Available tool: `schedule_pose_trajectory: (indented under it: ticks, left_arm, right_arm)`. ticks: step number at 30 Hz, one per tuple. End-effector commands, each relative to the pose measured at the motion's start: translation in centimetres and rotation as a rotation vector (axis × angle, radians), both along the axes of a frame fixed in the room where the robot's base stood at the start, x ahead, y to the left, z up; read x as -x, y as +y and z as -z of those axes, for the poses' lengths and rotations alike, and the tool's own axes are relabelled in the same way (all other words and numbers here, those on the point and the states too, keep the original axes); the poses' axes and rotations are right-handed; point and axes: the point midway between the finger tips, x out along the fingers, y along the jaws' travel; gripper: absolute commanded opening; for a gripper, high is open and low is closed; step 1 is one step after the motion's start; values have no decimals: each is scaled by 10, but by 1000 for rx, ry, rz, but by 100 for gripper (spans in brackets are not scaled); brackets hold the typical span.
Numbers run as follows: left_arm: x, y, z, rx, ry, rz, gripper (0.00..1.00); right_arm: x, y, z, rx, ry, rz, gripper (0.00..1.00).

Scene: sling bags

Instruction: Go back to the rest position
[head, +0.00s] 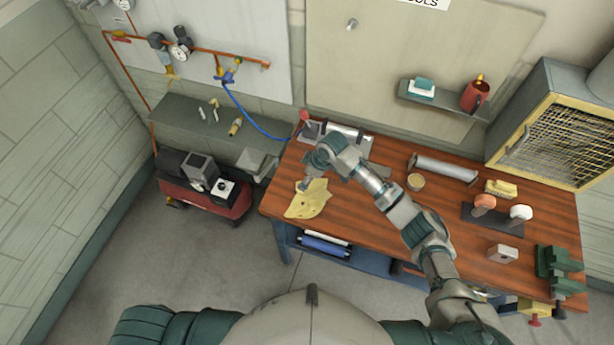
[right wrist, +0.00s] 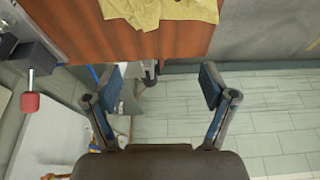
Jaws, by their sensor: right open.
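My right arm reaches in from the lower right across the wooden workbench (head: 345,210). Its gripper (head: 306,184) is over the left end of the bench, at a crumpled yellow cloth-like piece (head: 310,203). In the right wrist view the gripper (right wrist: 163,84) has its two fingers wide apart, with nothing between them. The yellow piece (right wrist: 160,10) lies on the bench at the top of that view, beyond the fingertips and apart from them. My left gripper is in neither view.
The bench also holds a metal cylinder (head: 443,167), a tape roll (head: 416,182), a dark tray (head: 490,218) and a green vise (head: 558,265). A mesh-fronted cabinet (head: 560,140) stands at right. A grey wall shelf (head: 185,130) and a red machine (head: 205,190) are at left. Open floor (head: 190,265) lies in front.

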Motion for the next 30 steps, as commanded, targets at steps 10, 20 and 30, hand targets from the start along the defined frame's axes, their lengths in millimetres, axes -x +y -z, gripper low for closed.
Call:
schedule_pose_trajectory:
  ticks: [10,20,30]
  left_arm:
    - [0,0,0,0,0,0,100]
    - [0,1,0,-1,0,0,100]
    - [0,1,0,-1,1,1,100]
  right_arm:
    - [0,0,0,0,0,0,83]
    - [73,11,39,-115,42,93,83]
    - [187,-88,75,-173,61,602,83]
